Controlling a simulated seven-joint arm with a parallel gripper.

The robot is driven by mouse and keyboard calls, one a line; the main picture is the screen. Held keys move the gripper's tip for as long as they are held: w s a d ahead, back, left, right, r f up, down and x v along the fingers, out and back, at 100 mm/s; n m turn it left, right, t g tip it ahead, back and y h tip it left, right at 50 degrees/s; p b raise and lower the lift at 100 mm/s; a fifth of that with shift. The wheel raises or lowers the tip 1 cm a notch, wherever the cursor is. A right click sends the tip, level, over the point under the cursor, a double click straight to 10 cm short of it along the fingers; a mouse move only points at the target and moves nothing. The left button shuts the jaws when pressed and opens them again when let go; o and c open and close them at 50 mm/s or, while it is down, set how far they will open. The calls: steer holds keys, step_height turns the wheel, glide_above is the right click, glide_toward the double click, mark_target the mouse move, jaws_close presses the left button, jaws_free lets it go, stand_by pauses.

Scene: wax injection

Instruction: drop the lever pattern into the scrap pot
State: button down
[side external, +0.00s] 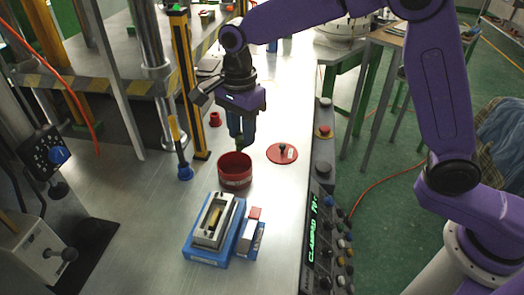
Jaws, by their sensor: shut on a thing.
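The scrap pot (235,183) is a round, open red container on the metal bench. My gripper (239,140) points down above the pot's back rim, its blue fingers shut on a small olive-green piece, the lever pattern (240,146). Only a little of the pattern shows below the fingers, and its full shape is hidden. It appears above the pot's opening; I cannot tell the exact height.
A red lid (281,156) with a dark knob lies right of the pot. A blue-based mould (207,247) with a yellowish piece inside stands in front. A yellow-black post (187,85) and a blue-footed tool (184,172) stand left. A control panel (319,210) borders the right edge.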

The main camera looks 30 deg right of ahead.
steer(key=w+d+f, duration=0.2)
steer(key=w+d, duration=0.1)
steer(key=w, duration=0.5)
steer(key=shift+s+d+f, duration=0.1)
steer(key=shift+d+f, duration=0.05)
steer(key=shift+f, duration=1.3)
steer(key=shift+s+d+f, duration=0.1)
steer(key=shift+f, duration=1.35)
steer(key=c, duration=0.7)
jaws_free()
steer(key=shift+c, duration=0.2)
steer(key=shift+w, duration=0.1)
step_height(320, 180, up, 17)
steer(key=shift+r, duration=0.2)
